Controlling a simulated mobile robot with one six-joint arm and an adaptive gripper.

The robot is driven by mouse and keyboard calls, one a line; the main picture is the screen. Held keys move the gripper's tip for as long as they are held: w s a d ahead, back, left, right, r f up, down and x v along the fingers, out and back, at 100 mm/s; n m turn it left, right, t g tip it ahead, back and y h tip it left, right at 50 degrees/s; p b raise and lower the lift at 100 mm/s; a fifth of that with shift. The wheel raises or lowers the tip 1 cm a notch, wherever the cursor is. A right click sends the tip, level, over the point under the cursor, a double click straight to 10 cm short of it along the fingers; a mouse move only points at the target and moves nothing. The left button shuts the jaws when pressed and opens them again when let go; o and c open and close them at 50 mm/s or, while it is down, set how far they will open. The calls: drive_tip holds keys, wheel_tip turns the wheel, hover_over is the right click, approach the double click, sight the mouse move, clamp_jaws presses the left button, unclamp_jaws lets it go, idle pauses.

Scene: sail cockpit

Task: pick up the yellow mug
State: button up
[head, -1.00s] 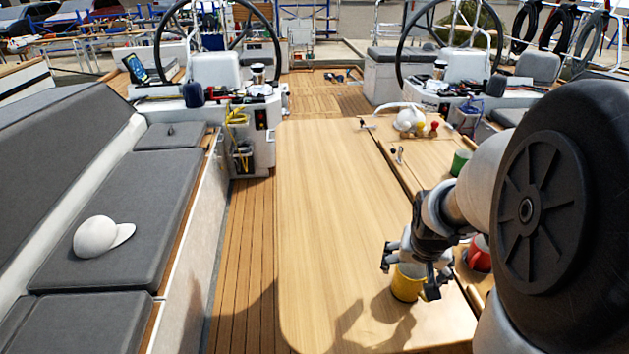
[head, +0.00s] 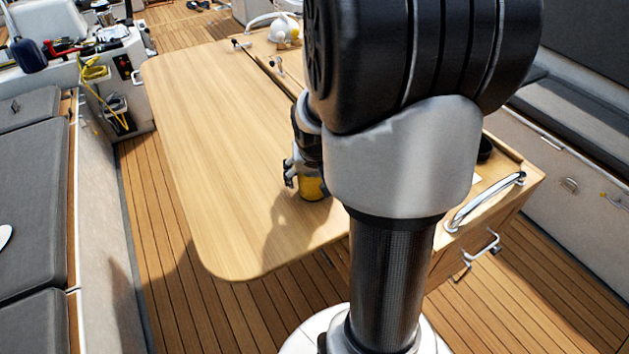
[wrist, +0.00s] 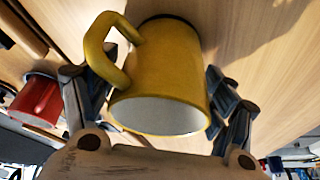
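The yellow mug (wrist: 165,75) fills the middle of the wrist view, its white inside facing the camera and its handle at the left. My gripper (wrist: 160,95) has one finger on each side of it; the left finger is partly behind the handle. Both fingers are very close to the mug's wall, and I cannot tell whether they press on it. In the head view the mug (head: 313,187) shows at the table's near part, below my gripper (head: 302,172), partly hidden by my arm. It looks upright on or just above the wood.
The wooden table (head: 205,130) is clear to the left of the mug. A red mug (wrist: 37,98) is at the left in the wrist view. A metal handrail (head: 485,203) stands at the table's right end. A white teapot-like object (head: 284,30) sits at the far end.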

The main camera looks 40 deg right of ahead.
drive_tip(key=c, duration=1)
